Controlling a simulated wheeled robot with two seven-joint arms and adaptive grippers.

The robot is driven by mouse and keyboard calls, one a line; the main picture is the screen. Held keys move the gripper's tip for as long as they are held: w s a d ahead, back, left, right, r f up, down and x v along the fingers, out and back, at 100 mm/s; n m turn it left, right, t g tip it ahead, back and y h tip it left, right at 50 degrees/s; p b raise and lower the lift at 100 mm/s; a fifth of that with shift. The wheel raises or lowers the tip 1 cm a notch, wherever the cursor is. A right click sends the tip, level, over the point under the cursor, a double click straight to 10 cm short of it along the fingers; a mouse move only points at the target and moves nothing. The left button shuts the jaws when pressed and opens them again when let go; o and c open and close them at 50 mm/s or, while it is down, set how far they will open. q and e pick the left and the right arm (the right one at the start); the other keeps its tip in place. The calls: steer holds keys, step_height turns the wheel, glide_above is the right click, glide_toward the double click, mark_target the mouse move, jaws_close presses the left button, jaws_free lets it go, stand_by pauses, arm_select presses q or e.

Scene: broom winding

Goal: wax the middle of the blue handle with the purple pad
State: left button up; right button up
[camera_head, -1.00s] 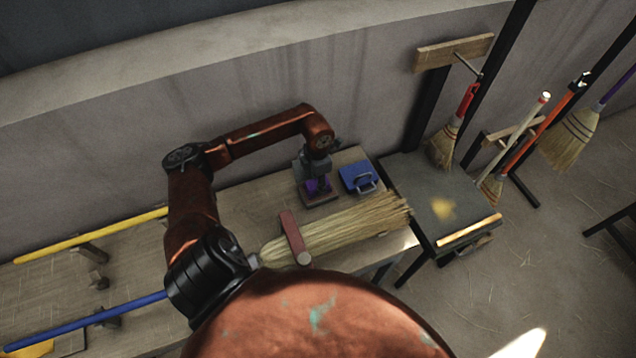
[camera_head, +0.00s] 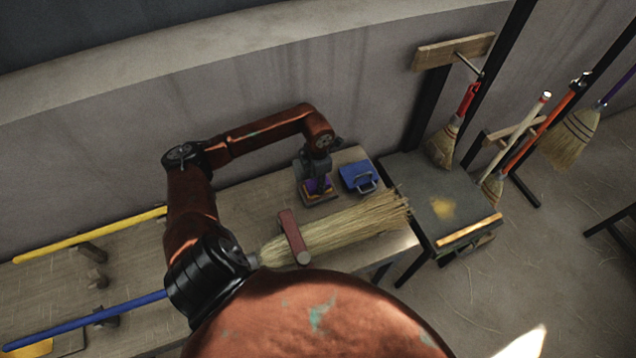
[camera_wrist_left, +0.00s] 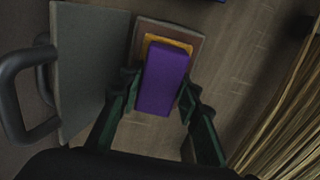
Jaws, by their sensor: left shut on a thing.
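The purple pad (camera_head: 319,187) is in my left gripper (camera_head: 317,180), near the back edge of the bench. In the left wrist view the pad (camera_wrist_left: 163,80) is between the two fingers of the left gripper (camera_wrist_left: 160,105), which is shut on it. An orange-yellow layer and a brown base (camera_wrist_left: 150,32) show beyond the pad; I cannot tell whether the pad touches them. The blue handle (camera_head: 85,322) runs along the bench at the lower left toward the straw broom head (camera_head: 345,226). My left arm hides part of it. My right gripper is not in view.
A red-brown clamp bar (camera_head: 293,237) crosses the broom head. A blue block with a grey handle (camera_head: 358,177) sits right of my gripper. A yellow handle (camera_head: 90,235) lies behind the blue one. Brooms hang at the right.

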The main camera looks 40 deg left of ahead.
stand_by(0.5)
arm_select(q)
steer(key=shift+r+p, duration=1.85)
steer(key=shift+r, duration=1.6)
steer(key=shift+r, duration=0.1)
